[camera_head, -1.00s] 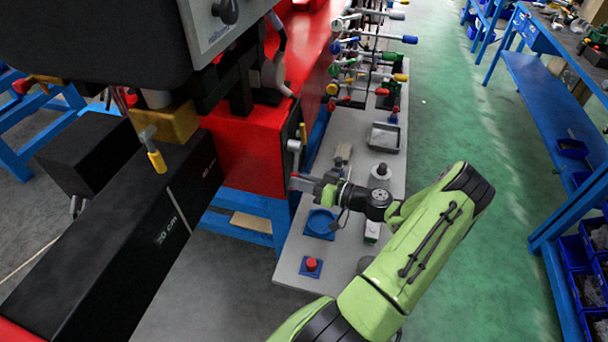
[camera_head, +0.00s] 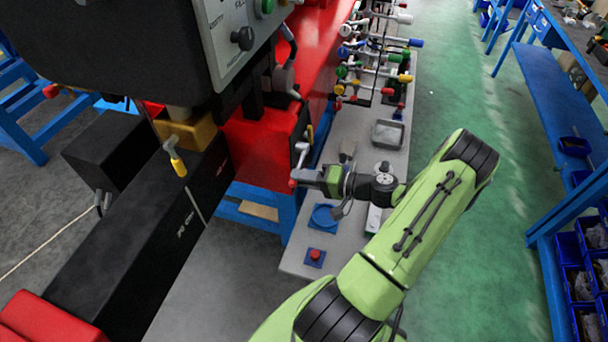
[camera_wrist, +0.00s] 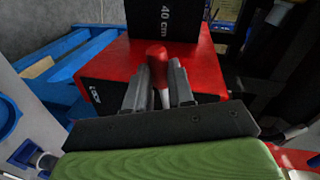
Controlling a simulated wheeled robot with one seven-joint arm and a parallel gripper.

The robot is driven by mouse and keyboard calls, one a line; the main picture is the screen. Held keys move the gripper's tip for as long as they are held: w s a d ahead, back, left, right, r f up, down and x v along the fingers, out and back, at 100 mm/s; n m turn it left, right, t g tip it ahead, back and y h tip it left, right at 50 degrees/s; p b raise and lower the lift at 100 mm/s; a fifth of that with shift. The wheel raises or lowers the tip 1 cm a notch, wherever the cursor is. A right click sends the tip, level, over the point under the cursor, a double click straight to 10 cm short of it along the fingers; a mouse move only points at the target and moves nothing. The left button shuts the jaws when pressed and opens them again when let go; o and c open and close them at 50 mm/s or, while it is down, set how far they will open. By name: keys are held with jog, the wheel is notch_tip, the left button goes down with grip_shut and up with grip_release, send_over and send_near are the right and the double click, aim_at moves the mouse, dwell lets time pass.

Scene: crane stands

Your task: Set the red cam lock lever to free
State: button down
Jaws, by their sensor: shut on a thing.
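The red cam lock lever has a red knob (camera_wrist: 157,58) on a pale stem. In the wrist view the knob sits between my two grey fingers, which are shut around the lever. In the head view my gripper (camera_head: 306,178) is at the side of the red machine body, and the red tip (camera_head: 292,184) shows just beyond the fingers. A grey metal lever part (camera_head: 301,152) stands right above the gripper. The lower stem and its pivot are mostly hidden by the fingers and wrist.
A grey bench (camera_head: 300,262) with a blue round dish (camera_head: 325,215), a red button (camera_head: 315,254) and a grey tray (camera_head: 388,133) lies below my arm. Several coloured-knob levers (camera_head: 372,60) stick out behind. A black beam (camera_head: 130,240) lies left. Green floor is clear at right.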

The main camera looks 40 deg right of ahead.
jog(key=shift+r+m+y+p, duration=0.3)
jog(key=shift+r+m+p, duration=0.6)
jog(key=shift+r+m, duration=0.1)
jog(key=c, duration=1)
grip_release()
jog(key=shift+o, duration=0.2)
jog(key=b+v, duration=0.1)
jog(key=v, duration=1.4)
jog(key=shift+s+d+r, duration=0.25)
jog(key=shift+r, duration=0.05)
